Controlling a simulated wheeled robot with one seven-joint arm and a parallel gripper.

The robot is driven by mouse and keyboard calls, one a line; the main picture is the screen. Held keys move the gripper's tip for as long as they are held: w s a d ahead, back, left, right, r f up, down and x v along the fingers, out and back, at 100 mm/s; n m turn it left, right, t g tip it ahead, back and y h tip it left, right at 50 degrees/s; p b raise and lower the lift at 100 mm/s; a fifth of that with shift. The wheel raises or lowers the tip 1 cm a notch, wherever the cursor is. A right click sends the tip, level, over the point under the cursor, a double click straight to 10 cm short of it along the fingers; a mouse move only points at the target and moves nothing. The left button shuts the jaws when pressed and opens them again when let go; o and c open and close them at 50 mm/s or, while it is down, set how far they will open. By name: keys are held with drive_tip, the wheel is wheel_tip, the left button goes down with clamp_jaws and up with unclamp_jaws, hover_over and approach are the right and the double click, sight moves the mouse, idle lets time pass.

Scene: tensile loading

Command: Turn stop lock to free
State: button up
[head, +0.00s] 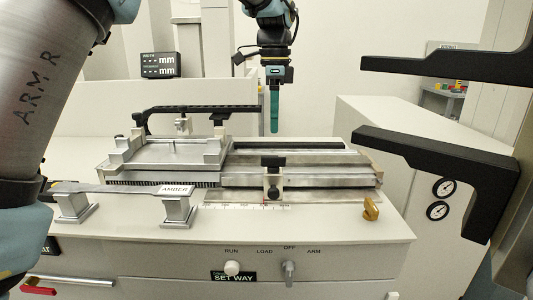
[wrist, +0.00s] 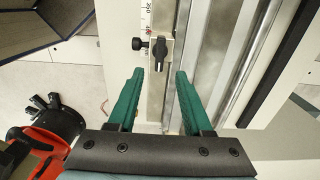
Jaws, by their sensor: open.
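The stop (head: 273,178) sits on the front rail of the bench rig, beside a printed scale, with a dark knob (head: 273,193) on its front. In the wrist view the stop shows a dark lever-like knob (wrist: 159,53) on top and a round black side knob (wrist: 137,44). I cannot read a lock or free marking on it. My gripper (head: 274,130) points down above the rig, apart from the stop. In the wrist view its two teal fingers (wrist: 157,76) are apart, with nothing between them; the stop lies just beyond the tips.
A specimen bar (head: 120,188) lies across two posts at the left front. The front panel has a white knob (head: 232,268) and a grey switch (head: 289,272). A brass-coloured piece (head: 371,208) stands at the right edge. Large black jaws (head: 435,150) project from the right.

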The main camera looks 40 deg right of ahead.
sight(274, 156)
wheel_tip(274, 156, down, 9)
drive_tip(key=shift+f+p, duration=0.1)
drive_tip(key=shift+p, duration=0.85)
clamp_jaws()
